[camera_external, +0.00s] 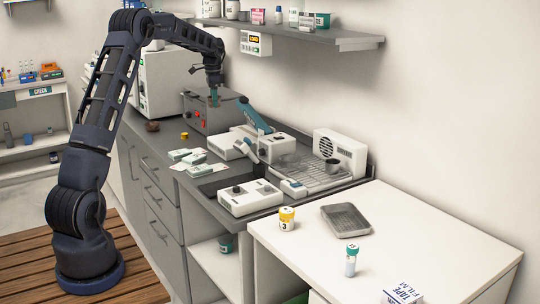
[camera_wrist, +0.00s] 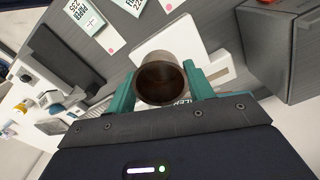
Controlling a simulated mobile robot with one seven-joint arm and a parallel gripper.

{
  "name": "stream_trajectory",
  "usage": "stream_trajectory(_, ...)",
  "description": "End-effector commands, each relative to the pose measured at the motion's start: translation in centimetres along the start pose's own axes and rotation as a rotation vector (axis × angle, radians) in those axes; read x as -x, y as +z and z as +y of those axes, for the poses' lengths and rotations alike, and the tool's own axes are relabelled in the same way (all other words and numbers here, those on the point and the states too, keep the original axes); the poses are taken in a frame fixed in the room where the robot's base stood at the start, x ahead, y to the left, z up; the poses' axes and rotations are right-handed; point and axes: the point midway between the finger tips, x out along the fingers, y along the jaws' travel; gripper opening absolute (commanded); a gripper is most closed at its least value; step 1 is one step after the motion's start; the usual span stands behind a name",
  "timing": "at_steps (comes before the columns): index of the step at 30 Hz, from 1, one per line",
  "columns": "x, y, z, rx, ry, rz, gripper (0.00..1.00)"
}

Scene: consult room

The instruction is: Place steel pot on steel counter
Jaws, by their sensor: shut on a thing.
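My gripper (camera_wrist: 160,85) is shut on the steel pot (camera_wrist: 171,45) in the wrist view. The pot is a round, brownish metal cup with its open mouth facing the camera, between two teal fingers. In the external view my gripper (camera_external: 214,97) is in front of the grey box at the back of the counter; the pot cannot be made out there. The steel counter (camera_external: 173,144) is the dark grey top along the wall. It shows below the gripper in the wrist view (camera_wrist: 118,72). I cannot tell the gap between pot and counter.
A grey box (camera_external: 202,112) with red buttons stands by the gripper. Small white-green boxes (camera_external: 187,158), a yellow-capped item (camera_external: 184,136) and a brown round thing (camera_external: 152,126) lie on the counter. A rack (camera_external: 318,178) with a small metal cup (camera_external: 332,165) is farther right. A shelf (camera_external: 300,35) hangs above.

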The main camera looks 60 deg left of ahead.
Motion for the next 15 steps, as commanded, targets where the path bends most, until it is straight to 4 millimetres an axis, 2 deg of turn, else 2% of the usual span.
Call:
stream_trajectory(1,0.0,1.9,-1.6,0.036,0.000,0.000,0.30)
stream_trajectory(6,-0.1,7.8,-6.3,0.145,-0.001,-0.002,0.30)
stream_trajectory(12,-0.2,14.3,-10.5,0.258,-0.003,-0.002,0.30)
stream_trajectory(15,-0.2,16.8,-11.8,0.299,-0.003,-0.003,0.30)
